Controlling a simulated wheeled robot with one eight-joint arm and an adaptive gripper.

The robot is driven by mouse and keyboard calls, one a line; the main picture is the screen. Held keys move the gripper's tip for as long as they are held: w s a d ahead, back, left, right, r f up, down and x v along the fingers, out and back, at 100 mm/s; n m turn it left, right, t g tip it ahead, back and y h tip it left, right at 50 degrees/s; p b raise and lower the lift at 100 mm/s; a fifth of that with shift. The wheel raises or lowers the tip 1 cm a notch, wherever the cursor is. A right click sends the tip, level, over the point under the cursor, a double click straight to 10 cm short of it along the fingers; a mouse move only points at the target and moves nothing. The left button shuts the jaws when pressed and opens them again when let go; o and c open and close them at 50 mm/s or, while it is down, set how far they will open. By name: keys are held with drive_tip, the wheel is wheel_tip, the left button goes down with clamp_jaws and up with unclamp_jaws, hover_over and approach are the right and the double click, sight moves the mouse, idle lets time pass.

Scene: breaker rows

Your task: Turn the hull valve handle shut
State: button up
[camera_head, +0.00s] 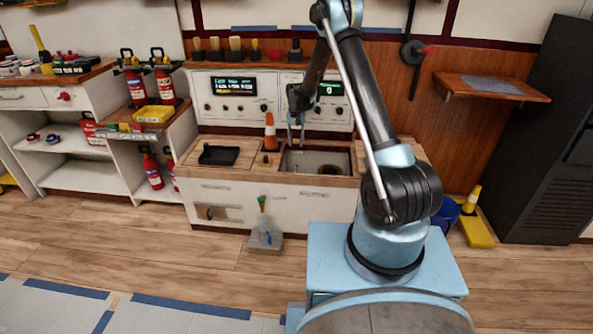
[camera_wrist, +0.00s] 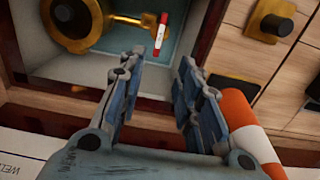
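A brass valve (camera_wrist: 75,22) lies in a recessed box in the counter, at the top left of the wrist view. It has a round dark hub and a bar reaching right toward a red-and-white piece (camera_wrist: 160,33), which looks like the end of its handle. In the head view only a brass part of the valve (camera_head: 331,169) shows low in the recess. My gripper (camera_wrist: 157,68) is open and empty, with its fingertips over the near edge of the recess. The handle is just beyond the fingertips, apart from them. In the head view my gripper (camera_head: 296,130) hangs above the recess's left part.
An orange-and-white cone (camera_head: 270,132) stands left of the recess; in the wrist view the cone (camera_wrist: 247,125) is close beside the right finger. A black knob on a brass plate (camera_wrist: 275,18) is nearby. A black tray (camera_head: 218,155) sits farther left. Control panels (camera_head: 232,86) stand behind.

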sight(296, 169)
wheel_tip(296, 169, down, 17)
drive_tip(key=shift+f, duration=0.1)
idle(0.6)
clamp_jaws()
